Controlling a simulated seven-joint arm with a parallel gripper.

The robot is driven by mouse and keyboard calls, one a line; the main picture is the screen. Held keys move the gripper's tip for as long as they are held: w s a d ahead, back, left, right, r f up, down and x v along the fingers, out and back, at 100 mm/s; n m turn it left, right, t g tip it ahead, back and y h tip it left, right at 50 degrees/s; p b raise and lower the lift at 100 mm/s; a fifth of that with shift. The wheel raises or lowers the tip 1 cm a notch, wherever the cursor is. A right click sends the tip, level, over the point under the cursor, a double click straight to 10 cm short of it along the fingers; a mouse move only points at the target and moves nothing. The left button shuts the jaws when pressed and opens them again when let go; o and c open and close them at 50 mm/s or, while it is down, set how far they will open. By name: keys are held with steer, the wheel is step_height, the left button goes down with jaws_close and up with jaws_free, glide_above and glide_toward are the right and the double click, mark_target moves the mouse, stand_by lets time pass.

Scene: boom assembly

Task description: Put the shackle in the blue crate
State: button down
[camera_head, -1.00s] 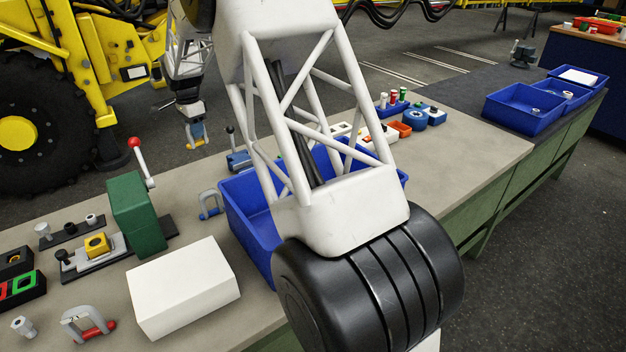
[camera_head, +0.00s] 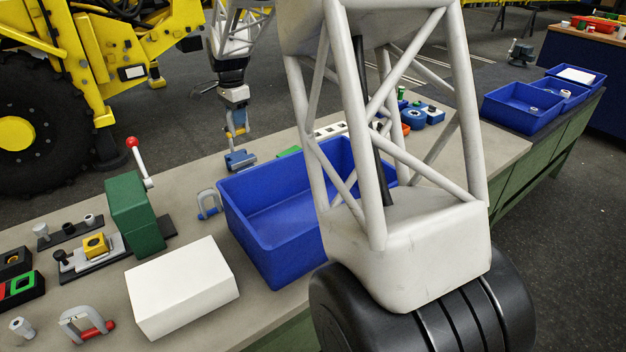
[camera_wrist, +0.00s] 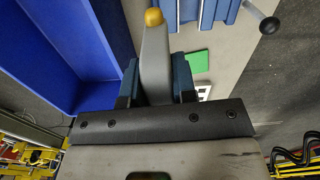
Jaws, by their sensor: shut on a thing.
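My gripper (camera_head: 236,112) is shut on a grey shackle with a yellow pin end (camera_head: 238,131), above the far side of the bench. In the wrist view the shackle (camera_wrist: 155,55) stands between the two dark blue fingers (camera_wrist: 156,82), its yellow end pointing away from the palm. The large blue crate (camera_head: 265,228) stands on the bench, to the right of and nearer than the gripper in the head view; the visible part of its floor is bare. My arm hides its right part. In the wrist view the crate (camera_wrist: 65,40) is at the left.
A blue vise-like device (camera_head: 240,160) is just below the held shackle. A shackle with a blue pin (camera_head: 208,204) stands beside the crate, and one with a red pin (camera_head: 85,325) lies at front left. A white box (camera_head: 182,287) and green lever unit (camera_head: 134,213) are nearby.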

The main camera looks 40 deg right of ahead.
steer(key=s+d, duration=0.6)
steer(key=s, duration=0.6)
glide_above(314, 222)
steer(key=f, duration=0.1)
step_height(314, 222, down, 11)
steer(key=shift+m, duration=0.4)
steer(key=shift+f, duration=0.2)
step_height(314, 222, down, 6)
steer(key=shift+f, duration=1.9)
steer(key=shift+f, duration=0.15)
